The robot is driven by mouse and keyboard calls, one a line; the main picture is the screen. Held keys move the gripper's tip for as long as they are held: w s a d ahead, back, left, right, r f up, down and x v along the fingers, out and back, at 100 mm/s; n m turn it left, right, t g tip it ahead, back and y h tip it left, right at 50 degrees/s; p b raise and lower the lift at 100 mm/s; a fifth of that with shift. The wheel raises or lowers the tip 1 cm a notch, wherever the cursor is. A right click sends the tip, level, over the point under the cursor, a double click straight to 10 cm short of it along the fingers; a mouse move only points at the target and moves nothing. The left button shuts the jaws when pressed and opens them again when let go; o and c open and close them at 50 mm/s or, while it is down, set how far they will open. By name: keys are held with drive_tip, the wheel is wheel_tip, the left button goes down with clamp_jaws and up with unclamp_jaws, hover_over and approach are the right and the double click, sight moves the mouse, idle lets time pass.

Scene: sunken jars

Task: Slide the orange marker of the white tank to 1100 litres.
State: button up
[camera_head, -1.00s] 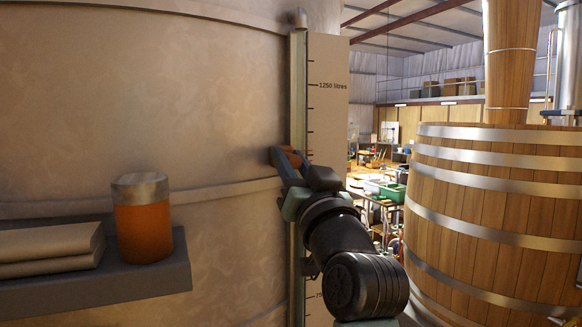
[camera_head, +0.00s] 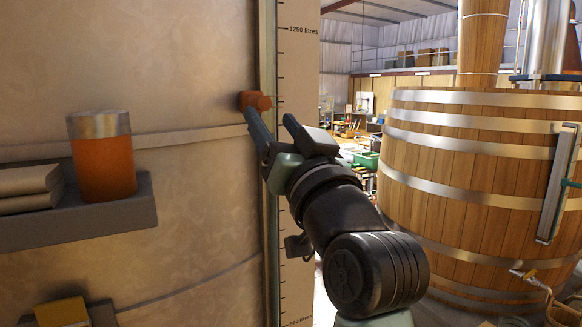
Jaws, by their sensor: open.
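The orange marker (camera_head: 256,101) sits on the upright rail (camera_head: 268,190) at the edge of the pale, off-white tank (camera_head: 190,60). Its thin pointer reaches onto the scale (camera_head: 298,90), at about the third tick below the 1250 litres label. The exact reading is too small to be sure. My gripper (camera_head: 270,120) is open and empty, just below and right of the marker. Its left finger tip lies close under the marker in the picture; I cannot tell whether they touch.
A grey shelf (camera_head: 110,222) on the left carries an orange jar (camera_head: 104,170) with a metal lid and folded cloths (camera_head: 25,188). A wooden vat (camera_head: 460,200) with metal hoops stands at the right. A cluttered workshop shows between.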

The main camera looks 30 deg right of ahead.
drive_tip(key=b+v, duration=0.2)
drive_tip(key=v, duration=0.4)
drive_tip(key=shift+s, duration=0.35)
drive_tip(key=shift+a, duration=0.1)
drive_tip(key=s+a+r+n+t, duration=0.1)
drive_tip(key=s+a, duration=0.3)
drive_tip(key=a, duration=0.5)
drive_tip(key=s+a+r+n+t+y, duration=0.1)
drive_tip(key=s+a+r+t, duration=0.3)
drive_tip(key=a, duration=0.5)
drive_tip(key=shift+s+n+b, duration=0.35)
drive_tip(key=shift+s+n, duration=0.15)
drive_tip(key=shift+s, duration=0.25)
